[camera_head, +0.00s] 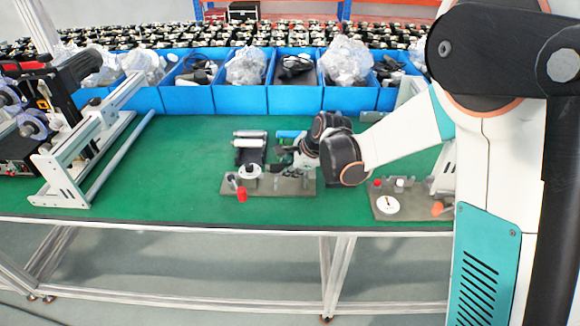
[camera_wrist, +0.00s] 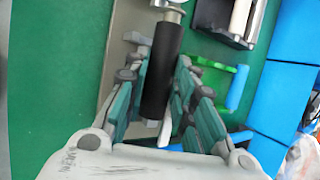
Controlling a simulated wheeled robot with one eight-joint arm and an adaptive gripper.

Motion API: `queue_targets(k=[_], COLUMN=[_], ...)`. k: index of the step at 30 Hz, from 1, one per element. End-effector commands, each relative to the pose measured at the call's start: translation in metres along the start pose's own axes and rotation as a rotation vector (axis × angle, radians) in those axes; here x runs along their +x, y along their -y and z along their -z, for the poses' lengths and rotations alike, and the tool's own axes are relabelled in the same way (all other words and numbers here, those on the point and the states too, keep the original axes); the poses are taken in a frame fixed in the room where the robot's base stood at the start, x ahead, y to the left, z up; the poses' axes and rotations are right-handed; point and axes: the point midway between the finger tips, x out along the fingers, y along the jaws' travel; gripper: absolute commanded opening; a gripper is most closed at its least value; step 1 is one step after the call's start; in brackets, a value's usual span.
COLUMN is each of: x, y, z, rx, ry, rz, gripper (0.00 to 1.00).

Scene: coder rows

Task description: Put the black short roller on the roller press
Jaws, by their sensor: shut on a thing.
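A black short roller (camera_wrist: 162,72) lies lengthwise between the fingers of my gripper (camera_wrist: 160,55) in the wrist view. The gripper is shut on it. A metal end shows at the roller's top. In the head view my gripper (camera_head: 287,157) is low over the table, just behind a grey base plate (camera_head: 290,187) with a white dial and a red knob. This plate looks like the roller press; its edge (camera_wrist: 128,60) shows beneath the roller in the wrist view. I cannot tell whether the roller touches it. The roller is hard to make out in the head view.
A black stand with pale rollers (camera_head: 250,145) is left of my gripper. A blue roller (camera_wrist: 238,86) on a green holder is close beside the fingers. A second grey plate (camera_head: 410,205) is at right. Blue bins (camera_head: 242,101) line the back. The green table is clear at centre left.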

Motion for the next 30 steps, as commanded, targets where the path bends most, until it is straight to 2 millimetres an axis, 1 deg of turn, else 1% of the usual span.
queue_targets(k=[7, 16, 30], x=[0.002, 0.013, 0.013], y=[-0.001, -0.007, -0.007], z=[0.001, 0.005, 0.005], rx=[0.000, 0.000, 0.000], ry=[0.000, 0.000, 0.000], rz=[0.000, 0.000, 0.000], gripper=[0.00, 0.00, 0.00])
